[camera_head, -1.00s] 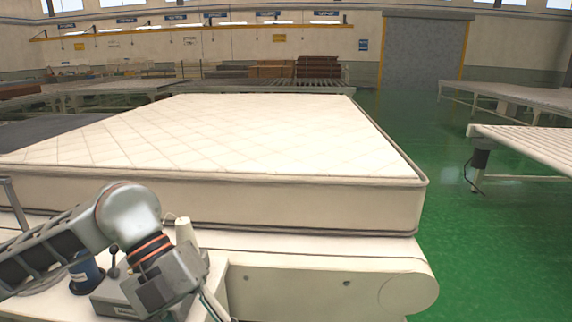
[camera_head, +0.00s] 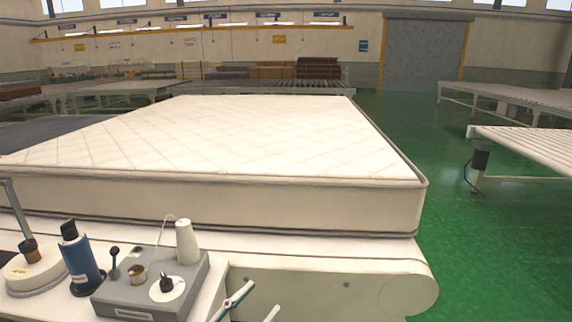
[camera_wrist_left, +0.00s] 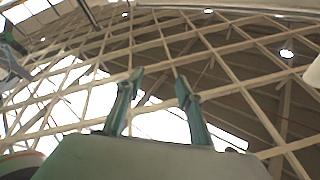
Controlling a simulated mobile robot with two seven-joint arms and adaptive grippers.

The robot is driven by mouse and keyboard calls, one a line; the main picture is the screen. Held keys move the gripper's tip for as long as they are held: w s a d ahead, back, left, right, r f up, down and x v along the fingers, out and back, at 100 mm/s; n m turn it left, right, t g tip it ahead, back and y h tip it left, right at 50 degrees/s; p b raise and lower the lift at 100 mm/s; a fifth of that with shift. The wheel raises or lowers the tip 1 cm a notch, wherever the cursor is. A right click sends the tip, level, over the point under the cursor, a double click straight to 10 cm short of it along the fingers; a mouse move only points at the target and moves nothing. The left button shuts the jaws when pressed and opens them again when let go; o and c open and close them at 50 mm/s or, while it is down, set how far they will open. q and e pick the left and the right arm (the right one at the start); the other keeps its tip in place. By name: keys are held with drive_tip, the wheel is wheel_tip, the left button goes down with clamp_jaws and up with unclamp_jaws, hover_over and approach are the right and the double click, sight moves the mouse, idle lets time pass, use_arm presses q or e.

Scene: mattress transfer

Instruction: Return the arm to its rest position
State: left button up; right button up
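The quilted white mattress (camera_head: 250,140) lies flat on the conveyor (camera_head: 315,260) in the head view. My left gripper (camera_head: 264,296) shows only as two fingers at the bottom edge, low in front of the conveyor and clear of the mattress. The left wrist view shows its two greenish fingers (camera_wrist_left: 157,82) apart with nothing between them, against the roof beams. The rest of the left arm is out of the head view. My right gripper is in neither view.
Roller tables (camera_head: 535,145) stand at the right. Green floor (camera_head: 480,250) is clear between them and the conveyor.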

use_arm(q)
drive_tip(key=a+f+n+y, duration=0.5)
drive_tip(key=f+y, duration=0.2)
drive_tip(key=f, duration=0.4)
drive_tip(key=s+a+f+n+g+y, duration=0.2)
drive_tip(key=s+f, duration=0.6)
drive_tip(key=f, duration=0.4)
drive_tip(key=s+a+f+n+g+y, duration=0.2)
drive_tip(key=s+a+f, duration=0.5)
drive_tip(key=f, duration=0.4)
drive_tip(key=shift+s+a+f+g+y, duration=0.15)
drive_tip(key=shift+s+f+g+y, duration=0.25)
drive_tip(key=shift+g+y, duration=0.55)
drive_tip(key=shift+w, duration=0.1)
